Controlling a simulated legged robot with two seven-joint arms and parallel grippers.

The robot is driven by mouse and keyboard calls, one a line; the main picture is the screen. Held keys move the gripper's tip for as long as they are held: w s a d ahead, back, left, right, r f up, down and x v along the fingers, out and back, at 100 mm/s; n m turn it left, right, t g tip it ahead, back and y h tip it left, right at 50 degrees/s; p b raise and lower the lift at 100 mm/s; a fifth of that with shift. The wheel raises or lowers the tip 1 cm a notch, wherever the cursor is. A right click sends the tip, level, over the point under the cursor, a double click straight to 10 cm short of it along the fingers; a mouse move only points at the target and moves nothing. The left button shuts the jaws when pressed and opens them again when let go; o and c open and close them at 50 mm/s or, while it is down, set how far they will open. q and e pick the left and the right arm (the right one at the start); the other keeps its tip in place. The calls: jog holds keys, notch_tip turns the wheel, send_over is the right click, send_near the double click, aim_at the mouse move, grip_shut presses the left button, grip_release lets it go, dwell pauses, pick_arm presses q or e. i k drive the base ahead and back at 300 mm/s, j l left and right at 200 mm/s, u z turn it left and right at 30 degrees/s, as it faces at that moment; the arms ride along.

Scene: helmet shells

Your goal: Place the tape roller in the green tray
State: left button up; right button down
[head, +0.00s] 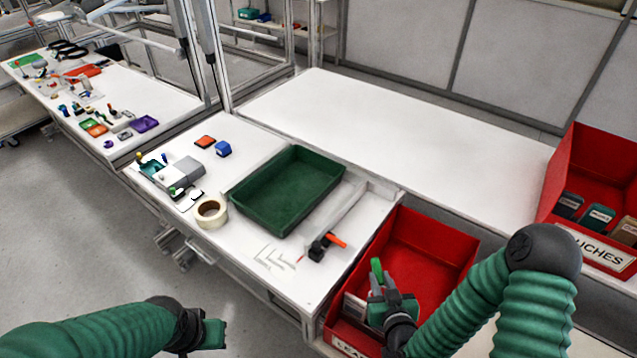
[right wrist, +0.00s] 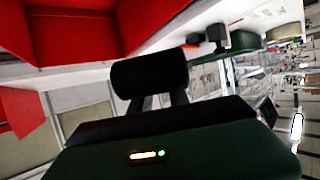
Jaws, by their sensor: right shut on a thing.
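The green tray (head: 240,199) lies on the white table in the head view, and it looks empty. A cream roll of tape (head: 211,213) lies just left of it. A black tape tool with an orange handle (head: 322,246) lies to its front right. My right gripper (head: 379,284) is over the front red bin, apart from the tray, with a bright green piece sticking up at it. In the right wrist view, a black cylindrical thing (right wrist: 150,76) is at my jaws, which are shut on it; I cannot tell what it is. My left gripper (head: 212,333) is low at the front left, clear of the table.
The front red bin (head: 425,243) stands right of the table, with packs inside beside my right gripper. Another red bin (head: 575,165) holds pouches at the far right. A grey device (head: 180,170) and small blocks sit left of the tray. The back table is clear.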

aim_at(300, 181)
jog(key=i+j+z, duration=0.5)
jog(key=j, duration=0.2)
jog(key=i+j+z, duration=0.15)
jog(key=j+z, duration=0.15)
jog(key=i+j, duration=0.1)
jog(key=j, duration=0.25)
jog(key=i+j, duration=0.15)
jog(key=j, duration=0.25)
jog(key=i+j, duration=0.1)
jog(key=j, duration=0.25)
jog(key=i+j, duration=0.15)
jog(key=j, duration=0.25)
jog(key=i+j+z, duration=0.1)
jog(key=j, duration=0.25)
jog(key=i+j, duration=0.1)
jog(key=j, duration=0.25)
